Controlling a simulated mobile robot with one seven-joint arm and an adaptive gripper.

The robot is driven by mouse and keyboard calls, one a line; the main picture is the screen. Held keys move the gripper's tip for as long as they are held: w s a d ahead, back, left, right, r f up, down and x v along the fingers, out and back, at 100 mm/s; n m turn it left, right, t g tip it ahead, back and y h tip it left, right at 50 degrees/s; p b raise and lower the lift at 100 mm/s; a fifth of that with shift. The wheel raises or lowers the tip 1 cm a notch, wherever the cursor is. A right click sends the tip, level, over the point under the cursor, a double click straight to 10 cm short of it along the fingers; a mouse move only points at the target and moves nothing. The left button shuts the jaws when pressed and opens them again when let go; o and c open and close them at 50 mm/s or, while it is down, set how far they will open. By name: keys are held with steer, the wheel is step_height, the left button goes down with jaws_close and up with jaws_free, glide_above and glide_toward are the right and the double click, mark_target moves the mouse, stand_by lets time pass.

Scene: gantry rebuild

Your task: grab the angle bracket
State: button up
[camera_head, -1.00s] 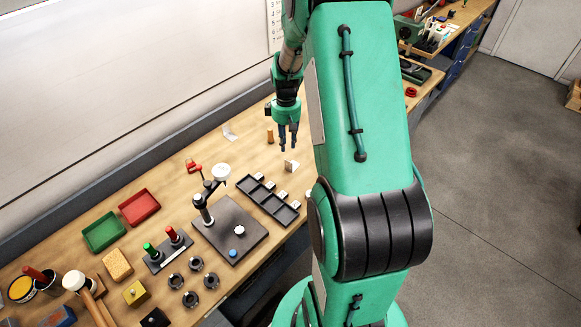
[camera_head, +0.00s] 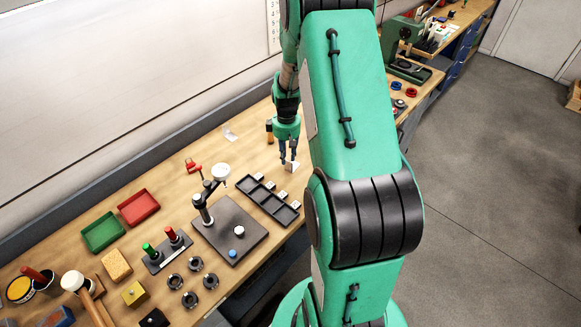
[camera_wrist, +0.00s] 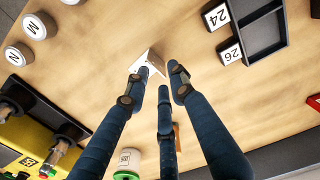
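The angle bracket (camera_head: 292,166), a small pale bent piece, stands on the wooden bench just beyond the tray row. In the wrist view the angle bracket (camera_wrist: 150,62) shows a white face and a tan side, just past the fingertips. My gripper (camera_head: 288,157) points down close above the bracket. In the wrist view its blue fingers (camera_wrist: 156,82) are spread with a gap between them, the bracket ahead of that gap. I see no clear contact. My gripper is open and empty.
A black compartment tray (camera_head: 285,214) with numbered white tags lies close to the bracket. A dark plate (camera_head: 245,245) with a stand is to the left. Bench around the bracket is mostly bare.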

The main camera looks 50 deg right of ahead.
mark_target(287, 170)
steer(key=shift+s+f, duration=0.15)
steer(key=shift+f, duration=2.4)
steer(key=shift+a, duration=0.1)
jaws_close()
